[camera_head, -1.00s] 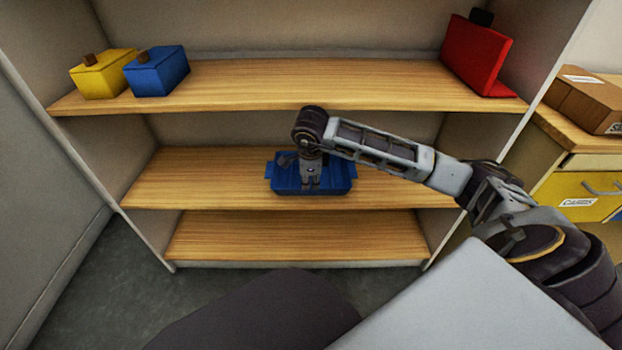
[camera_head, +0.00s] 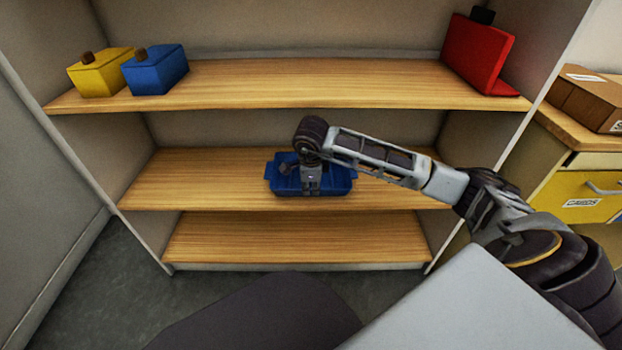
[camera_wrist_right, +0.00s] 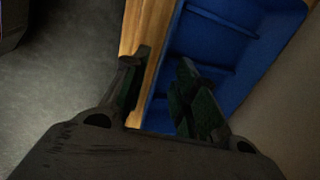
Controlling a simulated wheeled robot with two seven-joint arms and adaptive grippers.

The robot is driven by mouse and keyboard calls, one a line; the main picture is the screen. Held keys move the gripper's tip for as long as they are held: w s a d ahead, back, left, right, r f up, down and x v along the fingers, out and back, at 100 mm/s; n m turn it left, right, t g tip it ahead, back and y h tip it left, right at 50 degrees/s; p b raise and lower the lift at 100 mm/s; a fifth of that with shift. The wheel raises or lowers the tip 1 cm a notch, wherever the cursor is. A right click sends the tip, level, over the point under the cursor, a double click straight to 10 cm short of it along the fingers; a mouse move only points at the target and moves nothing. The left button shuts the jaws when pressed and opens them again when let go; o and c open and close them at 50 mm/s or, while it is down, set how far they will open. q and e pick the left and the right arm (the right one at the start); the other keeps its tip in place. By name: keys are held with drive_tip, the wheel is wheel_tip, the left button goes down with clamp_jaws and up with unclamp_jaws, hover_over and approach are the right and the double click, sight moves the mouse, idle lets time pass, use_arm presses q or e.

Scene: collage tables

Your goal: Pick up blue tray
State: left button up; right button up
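The blue tray (camera_head: 340,181) sits on the middle wooden shelf. It has a handle at each side and also shows in the right wrist view (camera_wrist_right: 222,45), with dividers inside. My right gripper (camera_head: 311,190) points down at the tray's front part. In the right wrist view my right gripper (camera_wrist_right: 163,60) is open, with one finger over the tray's inside and the other outside, over the wood. The tray's near wall lies between the fingers, and I see no clear contact. My left gripper is not in view.
The upper shelf (camera_head: 310,85) holds a yellow box (camera_head: 98,77), a blue box (camera_head: 155,72) and a red object (camera_head: 476,55). It overhangs the middle shelf (camera_head: 195,180). The bottom shelf (camera_head: 300,238) is empty. A drawer cabinet with a cardboard box (camera_head: 590,100) stands at right.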

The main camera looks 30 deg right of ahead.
sight(311, 190)
drive_tip(key=shift+b+x, duration=0.75)
drive_tip(key=shift+x, duration=0.9)
drive_tip(key=shift+f, duration=0.1)
drive_tip(key=shift+f, duration=0.2)
clamp_jaws()
